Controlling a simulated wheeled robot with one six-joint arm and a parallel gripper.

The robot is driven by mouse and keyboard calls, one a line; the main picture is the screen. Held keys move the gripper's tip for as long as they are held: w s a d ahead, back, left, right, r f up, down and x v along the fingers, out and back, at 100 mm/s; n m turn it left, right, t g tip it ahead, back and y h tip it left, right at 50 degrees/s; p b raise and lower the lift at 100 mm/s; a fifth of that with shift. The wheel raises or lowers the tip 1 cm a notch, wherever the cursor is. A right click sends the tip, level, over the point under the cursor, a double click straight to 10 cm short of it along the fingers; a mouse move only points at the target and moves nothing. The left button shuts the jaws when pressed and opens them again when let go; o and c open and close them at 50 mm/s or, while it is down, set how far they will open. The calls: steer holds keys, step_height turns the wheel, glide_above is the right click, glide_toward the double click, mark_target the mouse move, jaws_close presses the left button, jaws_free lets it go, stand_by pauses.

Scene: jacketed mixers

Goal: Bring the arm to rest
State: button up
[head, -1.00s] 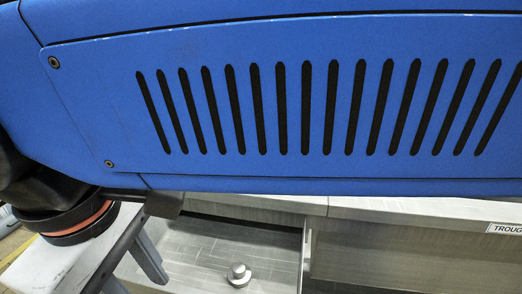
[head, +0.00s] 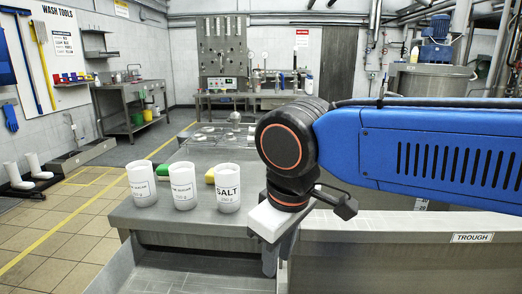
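My arm's blue link comes in from the right, with a round black joint at its left end. My gripper (head: 278,260) hangs below that joint, a white body with grey fingers pointing down. It is in front of the right end of a grey steel bench (head: 170,217), by the trough. The fingers overlap in this view, so I cannot tell whether they are open or shut. I see nothing hanging from them.
Three white labelled cups stand on the bench left of my gripper; the right one is the SALT cup (head: 228,190). The steel trough (head: 400,255) is at the lower right. Tiled floor is free at left.

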steer(key=s+d+f+m+t, duration=0.1)
steer(key=d+f+m, duration=0.4)
steer(key=d, duration=0.8)
steer(key=s+d+f+m+t, duration=0.1)
steer(key=d+f+m, duration=0.4)
steer(key=d, duration=0.8)
step_height(320, 180, down, 2)
steer(key=shift+f+t+h, duration=0.25)
steer(key=shift+t+h, duration=0.15)
